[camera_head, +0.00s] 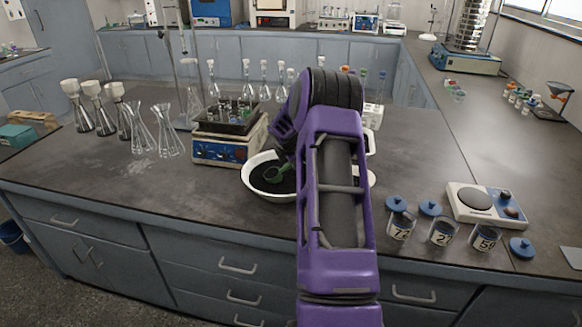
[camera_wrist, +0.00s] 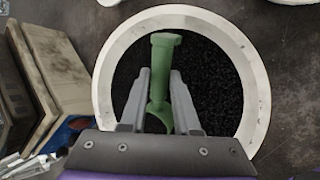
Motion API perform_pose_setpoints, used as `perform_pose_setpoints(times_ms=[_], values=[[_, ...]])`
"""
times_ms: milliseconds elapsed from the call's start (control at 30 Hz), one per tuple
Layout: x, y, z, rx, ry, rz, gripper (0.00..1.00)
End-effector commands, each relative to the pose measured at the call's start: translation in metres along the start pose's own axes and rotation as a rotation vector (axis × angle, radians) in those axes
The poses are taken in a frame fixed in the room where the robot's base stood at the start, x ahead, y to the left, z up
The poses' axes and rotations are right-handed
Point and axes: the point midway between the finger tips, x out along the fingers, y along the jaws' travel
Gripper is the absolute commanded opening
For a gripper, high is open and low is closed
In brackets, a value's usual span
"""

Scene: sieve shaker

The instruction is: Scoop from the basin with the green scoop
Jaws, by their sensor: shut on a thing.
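The white basin (camera_head: 246,180) stands on the dark bench and holds black granular material (camera_wrist: 205,85). Its round rim (camera_wrist: 258,85) fills most of the wrist view. The green scoop (camera_head: 278,174) is over the basin in the head view. In the wrist view the green scoop (camera_wrist: 162,65) stands between the two grey fingers. My gripper (camera_wrist: 160,75) is shut on the scoop, above the black material.
A shaker with a blue front (camera_head: 219,152) stands just left of the basin. Glass flasks (camera_head: 140,130) stand farther left. Numbered jars (camera_head: 442,231) and a balance (camera_head: 486,203) are at the right. My purple arm hides the bench behind it.

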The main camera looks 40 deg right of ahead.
Motion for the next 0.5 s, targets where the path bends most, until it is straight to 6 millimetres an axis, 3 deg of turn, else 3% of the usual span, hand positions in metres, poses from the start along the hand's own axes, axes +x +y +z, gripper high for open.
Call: perform_pose_setpoints(times_ms=[167, 500], values=[[-0.007, 0.004, 0.006, -0.034, -0.066, 0.003, 0.00], [-0.012, 0.005, 0.015, 0.013, 0.020, -0.001, 0.00]])
